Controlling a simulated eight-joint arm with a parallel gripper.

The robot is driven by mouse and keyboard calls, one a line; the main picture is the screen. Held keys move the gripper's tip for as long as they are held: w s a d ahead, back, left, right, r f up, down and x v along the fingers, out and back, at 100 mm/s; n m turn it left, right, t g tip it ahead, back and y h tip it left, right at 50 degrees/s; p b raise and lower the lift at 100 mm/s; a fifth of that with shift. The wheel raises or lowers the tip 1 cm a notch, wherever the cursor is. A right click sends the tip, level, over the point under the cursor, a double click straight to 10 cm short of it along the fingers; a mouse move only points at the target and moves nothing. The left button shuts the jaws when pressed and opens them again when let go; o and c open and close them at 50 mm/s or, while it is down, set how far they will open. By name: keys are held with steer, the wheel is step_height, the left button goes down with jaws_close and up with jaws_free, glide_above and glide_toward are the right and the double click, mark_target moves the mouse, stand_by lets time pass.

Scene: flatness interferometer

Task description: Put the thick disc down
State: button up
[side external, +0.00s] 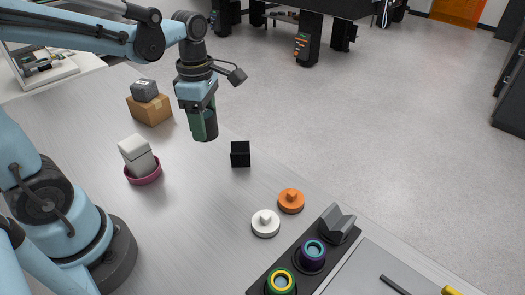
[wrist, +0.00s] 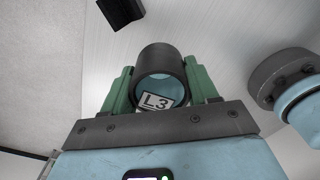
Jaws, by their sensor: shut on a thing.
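My gripper (side external: 201,112) is raised above the table, left of and higher than the small black block. In the wrist view its two green fingers (wrist: 160,90) are shut on the sides of a thick disc (wrist: 160,52), a short dark grey cylinder with a pale blue inside face and a white label reading "L3". In the side view the thick disc (side external: 208,128) is dark and partly covered by the fingers. It appears clear of the table.
A black block (side external: 240,154), white knobbed disc (side external: 265,224) and orange knobbed disc (side external: 291,201) stand on the table. A dark rack (side external: 262,281) holds purple-rimmed (side external: 312,254) and green-yellow (side external: 280,282) cylinders and a grey V-block (side external: 337,222). White blocks (side external: 138,155) stand in a maroon dish (side external: 143,177).

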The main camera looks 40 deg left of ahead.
glide_above(191, 147)
step_height(191, 147, down, 7)
steer(key=shift+r, duration=0.1)
steer(key=shift+f, duration=2)
steer(key=shift+f, duration=0.1)
steer(key=o, duration=1.3)
